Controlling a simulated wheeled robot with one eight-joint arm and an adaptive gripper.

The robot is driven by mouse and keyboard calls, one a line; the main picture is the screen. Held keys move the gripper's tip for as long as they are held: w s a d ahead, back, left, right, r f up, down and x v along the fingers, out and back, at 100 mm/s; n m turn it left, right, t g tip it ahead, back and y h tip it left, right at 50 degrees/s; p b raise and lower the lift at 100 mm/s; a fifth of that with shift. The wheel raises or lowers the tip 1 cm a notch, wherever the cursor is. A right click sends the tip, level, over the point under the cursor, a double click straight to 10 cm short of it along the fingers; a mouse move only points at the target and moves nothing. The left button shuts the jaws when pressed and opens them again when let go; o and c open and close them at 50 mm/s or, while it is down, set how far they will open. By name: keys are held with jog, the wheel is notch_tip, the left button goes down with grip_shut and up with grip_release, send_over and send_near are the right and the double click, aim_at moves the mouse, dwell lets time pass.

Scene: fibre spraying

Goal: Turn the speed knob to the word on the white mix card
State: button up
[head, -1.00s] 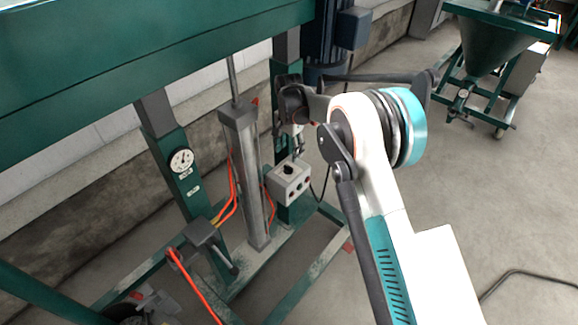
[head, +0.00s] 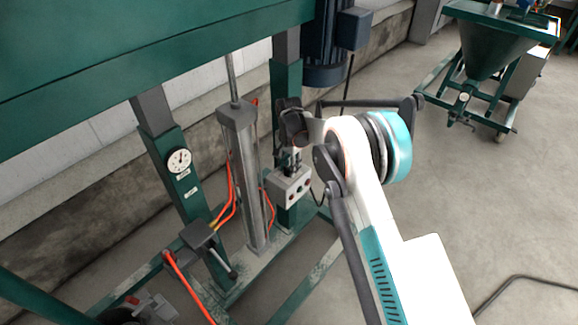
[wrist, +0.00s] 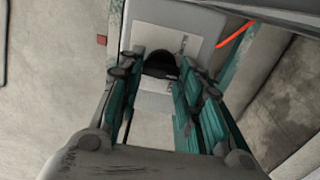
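The speed knob (wrist: 160,64) is a black round knob on the light grey control box (head: 288,190), which is fixed to a green post. In the head view my gripper (head: 291,163) is over the top of the box and hides the knob. In the wrist view my gripper (wrist: 158,72) is open, with one green-and-grey finger on each side of the knob. Small gaps seem to show between fingers and knob; contact is not clear. Markings around the knob are too small to read. I cannot make out the white mix card in either view.
A grey cylinder (head: 242,175) stands left of the box, with orange hoses (head: 230,195) beside it. A post with a round white gauge (head: 179,160) is further left. A green beam (head: 150,45) crosses above. Open floor lies right, with a hopper cart (head: 490,60) behind.

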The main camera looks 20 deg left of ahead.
jog(key=shift+c, duration=1.2)
jog(key=n, duration=0.5)
jog(key=shift+a+n, duration=0.1)
jog(key=shift+n, duration=2.4)
jog(key=o, duration=1.1)
jog(key=shift+c, duration=0.2)
